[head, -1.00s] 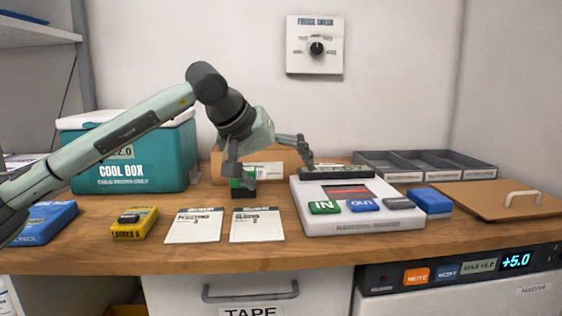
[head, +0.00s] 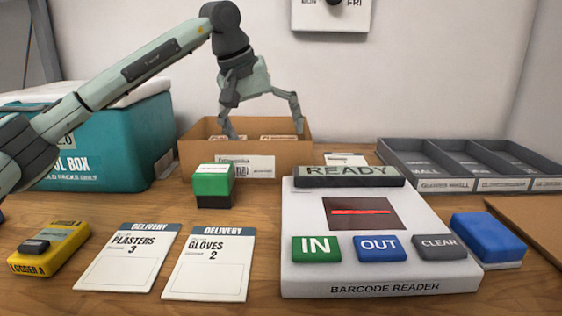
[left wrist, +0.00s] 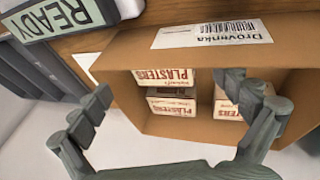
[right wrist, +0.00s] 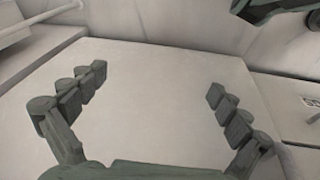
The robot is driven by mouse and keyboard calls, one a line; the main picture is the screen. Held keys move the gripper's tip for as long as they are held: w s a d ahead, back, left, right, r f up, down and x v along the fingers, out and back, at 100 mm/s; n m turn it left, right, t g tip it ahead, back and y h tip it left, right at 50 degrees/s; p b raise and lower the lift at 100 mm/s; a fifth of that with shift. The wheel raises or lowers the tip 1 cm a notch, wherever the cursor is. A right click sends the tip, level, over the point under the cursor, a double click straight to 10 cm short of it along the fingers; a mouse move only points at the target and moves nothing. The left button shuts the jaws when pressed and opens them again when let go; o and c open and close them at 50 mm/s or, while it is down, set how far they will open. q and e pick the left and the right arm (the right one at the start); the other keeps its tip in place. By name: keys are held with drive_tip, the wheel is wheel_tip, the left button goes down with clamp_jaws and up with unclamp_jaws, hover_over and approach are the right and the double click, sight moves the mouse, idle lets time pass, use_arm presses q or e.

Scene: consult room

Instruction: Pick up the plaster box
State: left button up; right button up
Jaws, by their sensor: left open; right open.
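An open cardboard box (head: 195,157) stands at the back of the counter. Several white plaster boxes lie in it; their tops barely show in the head view, and the left wrist view shows a plaster box (left wrist: 171,104) lettered PLASTERS and another plaster box (left wrist: 228,108) partly behind a finger. My left gripper (head: 263,131) is open and empty, fingers pointing down over the cardboard box's opening, one toward each side. The left wrist view shows this gripper (left wrist: 170,90) apart from the plaster boxes. My right gripper (right wrist: 157,82) is open and empty, facing a plain pale surface.
A barcode reader (head: 300,222) showing READY stands front right, with a blue block (head: 487,236) beside it. A green-topped stamp (head: 213,183) stands before the cardboard box. Delivery cards (head: 210,263), a yellow device (head: 50,247), a teal cool box (head: 110,130) and grey trays (head: 400,165) surround it.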

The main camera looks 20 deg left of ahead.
use_arm(q)
drive_tip(key=x, duration=0.6)
drive_tip(key=shift+w+a+p, duration=0.3)
drive_tip(key=shift+p, duration=0.1)
use_arm(e)
drive_tip(key=shift+s+f, duration=0.2)
drive_tip(key=shift+f, duration=0.35)
drive_tip(key=shift+s+f, duration=0.15)
drive_tip(key=shift+f, duration=0.4)
use_arm(q)
drive_tip(key=shift+c, duration=0.6)
drive_tip(key=c, duration=0.9)
drive_tip(key=shift+r, duration=0.1)
